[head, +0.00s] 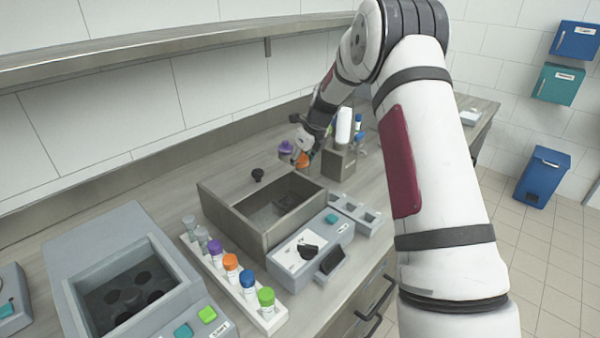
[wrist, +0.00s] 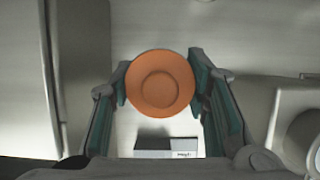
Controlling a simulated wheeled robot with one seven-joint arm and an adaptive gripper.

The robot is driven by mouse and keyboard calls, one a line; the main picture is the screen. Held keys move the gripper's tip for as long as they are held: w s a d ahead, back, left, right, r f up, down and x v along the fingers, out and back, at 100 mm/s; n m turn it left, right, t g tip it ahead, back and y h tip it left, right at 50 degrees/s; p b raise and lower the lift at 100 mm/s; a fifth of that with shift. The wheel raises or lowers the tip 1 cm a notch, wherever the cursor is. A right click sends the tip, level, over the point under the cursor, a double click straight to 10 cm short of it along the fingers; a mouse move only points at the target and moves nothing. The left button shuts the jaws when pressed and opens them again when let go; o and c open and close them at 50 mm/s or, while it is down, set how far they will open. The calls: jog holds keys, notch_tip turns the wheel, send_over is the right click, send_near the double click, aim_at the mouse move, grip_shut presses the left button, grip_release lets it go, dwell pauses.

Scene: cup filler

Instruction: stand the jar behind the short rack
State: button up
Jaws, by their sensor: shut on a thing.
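My gripper (wrist: 161,92) is shut on the orange-lidded jar (wrist: 160,83), with the teal finger pads at its two sides. The wrist view looks straight down on the lid, so the jar's body and base are hidden. In the head view the orange lid (head: 302,160) shows under my gripper, beyond the open grey basin. I cannot tell whether the jar touches the counter. A short grey rack with a few square openings (head: 355,213) stands right of the basin. A small block with a printed label (wrist: 166,147) lies just below the jar in the wrist view.
The open basin (head: 240,238) stands in front of the jar. A purple-topped item (head: 286,147) is close to its left. A grey box (head: 338,162) stands to its right. A long white rack (head: 268,322) holds several coloured-cap vials at the front. Counter left of the jar is fairly clear.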

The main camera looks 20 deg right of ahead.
aim_at(300, 170)
jog(key=shift+f, duration=1.8)
jog(key=shift+f, duration=0.15)
jog(key=o, duration=1.3)
